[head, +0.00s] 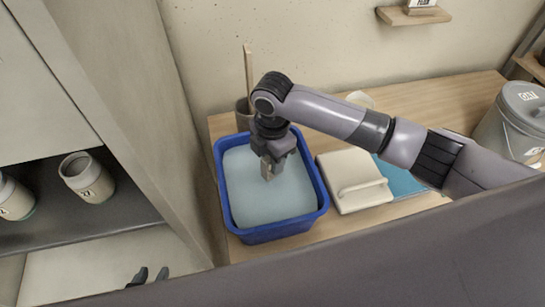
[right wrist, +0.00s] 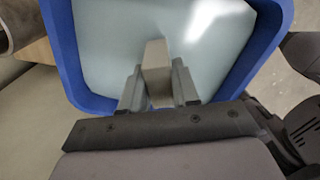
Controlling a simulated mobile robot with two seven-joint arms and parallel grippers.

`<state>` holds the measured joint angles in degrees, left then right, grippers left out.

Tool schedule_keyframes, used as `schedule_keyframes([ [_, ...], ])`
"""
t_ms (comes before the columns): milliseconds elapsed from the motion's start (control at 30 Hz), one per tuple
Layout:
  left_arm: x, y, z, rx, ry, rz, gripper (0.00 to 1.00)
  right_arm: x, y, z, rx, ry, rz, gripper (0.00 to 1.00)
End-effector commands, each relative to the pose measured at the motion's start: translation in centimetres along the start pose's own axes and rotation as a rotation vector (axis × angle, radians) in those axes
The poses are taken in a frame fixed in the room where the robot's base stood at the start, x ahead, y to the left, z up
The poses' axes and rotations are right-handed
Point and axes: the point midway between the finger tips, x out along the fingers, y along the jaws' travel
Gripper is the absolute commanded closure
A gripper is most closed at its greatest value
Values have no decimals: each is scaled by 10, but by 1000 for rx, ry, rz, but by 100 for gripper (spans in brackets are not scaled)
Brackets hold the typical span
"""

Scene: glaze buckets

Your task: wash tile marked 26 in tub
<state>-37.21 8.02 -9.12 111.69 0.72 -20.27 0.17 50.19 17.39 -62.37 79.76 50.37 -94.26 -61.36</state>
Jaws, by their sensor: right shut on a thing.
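The blue tub (head: 270,234) stands on the wooden table, filled with pale bluish water (head: 245,195). My right gripper (head: 271,166) points down over the tub, shut on a beige tile (head: 267,171). The tile's lower end is at or in the water; I cannot tell how deep. In the right wrist view the tile (right wrist: 156,68) stands between the two fingers, with the tub's blue rim (right wrist: 65,55) around it. No number on the tile can be read. My left gripper (head: 150,276) shows only as two dark fingertips low at the left, apart, with nothing visible between them.
A cream lidded box (head: 352,170) with a handle stands right of the tub, beside a blue mat or tray (head: 402,181). A pot (head: 243,113) holding a wooden stick stands behind the tub. A grey bucket (head: 515,118) is far right. Jars (head: 88,178) stand on the left shelf.

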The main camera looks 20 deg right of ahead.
Motion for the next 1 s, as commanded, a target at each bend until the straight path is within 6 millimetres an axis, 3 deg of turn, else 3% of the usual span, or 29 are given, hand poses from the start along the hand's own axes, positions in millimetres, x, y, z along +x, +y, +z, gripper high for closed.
schedule_keyframes([
  [467, 0, 0, 0, 0, 0, 0, 62, -4, 1, 0, 0, 1, 3, 100],
  [1000, 0, 0, 0, 0, 0, 0, 62, -62, 1, 0, 0, -1, 2, 100],
])
